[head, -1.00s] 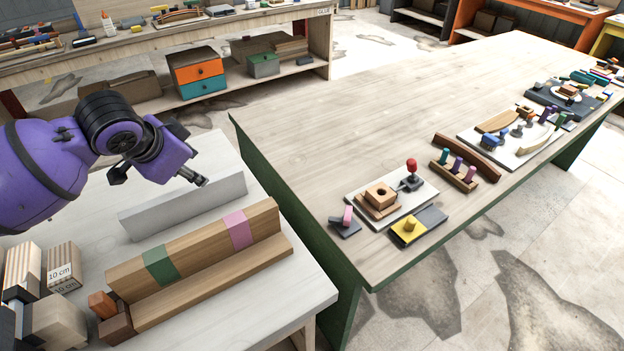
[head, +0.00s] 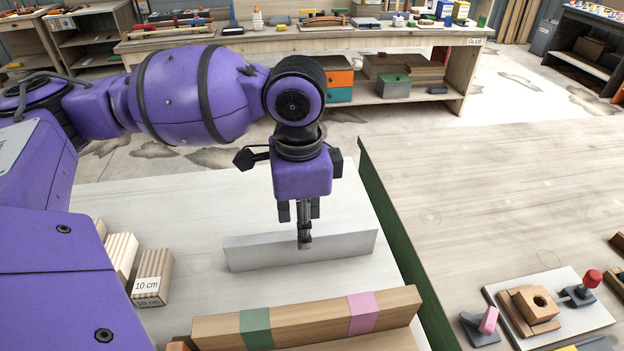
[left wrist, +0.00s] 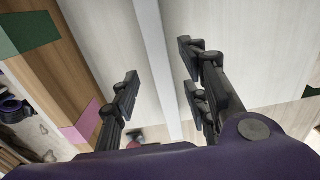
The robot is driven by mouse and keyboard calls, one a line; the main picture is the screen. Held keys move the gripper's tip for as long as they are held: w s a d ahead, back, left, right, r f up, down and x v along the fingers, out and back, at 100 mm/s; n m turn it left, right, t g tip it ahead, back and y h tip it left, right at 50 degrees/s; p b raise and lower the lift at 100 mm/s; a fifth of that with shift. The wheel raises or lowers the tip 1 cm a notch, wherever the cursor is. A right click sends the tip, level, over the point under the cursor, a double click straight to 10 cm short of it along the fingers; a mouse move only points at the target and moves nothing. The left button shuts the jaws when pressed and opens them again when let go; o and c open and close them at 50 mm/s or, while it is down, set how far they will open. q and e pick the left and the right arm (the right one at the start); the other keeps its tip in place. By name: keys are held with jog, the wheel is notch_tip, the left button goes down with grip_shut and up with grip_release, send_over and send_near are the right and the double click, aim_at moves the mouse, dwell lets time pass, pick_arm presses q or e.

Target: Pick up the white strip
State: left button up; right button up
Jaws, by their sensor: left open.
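The white strip (head: 345,247) is a long, pale bar standing on edge on the white near table (head: 200,215). In the left wrist view the strip (left wrist: 155,40) runs between the open fingers, with a gap on each side. My left gripper (head: 304,240) points down at the middle of the strip, its fingers over the bar in the head view. It also shows open and empty in the left wrist view (left wrist: 160,78). Whether a fingertip touches the strip I cannot tell. My right gripper is not in view.
A wooden angled piece with green and pink bands (head: 305,324) lies in front of the strip. Striped blocks marked 10 cm (head: 152,278) stand at left. A larger green-sided table (head: 480,190) with small parts is at right.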

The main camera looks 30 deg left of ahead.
pick_arm(q)
notch_tip(320, 180, down, 6)
jog(key=shift+r+b, duration=0.25)
jog(key=shift+b, duration=0.05)
jog(key=shift+c, duration=0.5)
grip_shut()
jog(key=shift+r, duration=0.1)
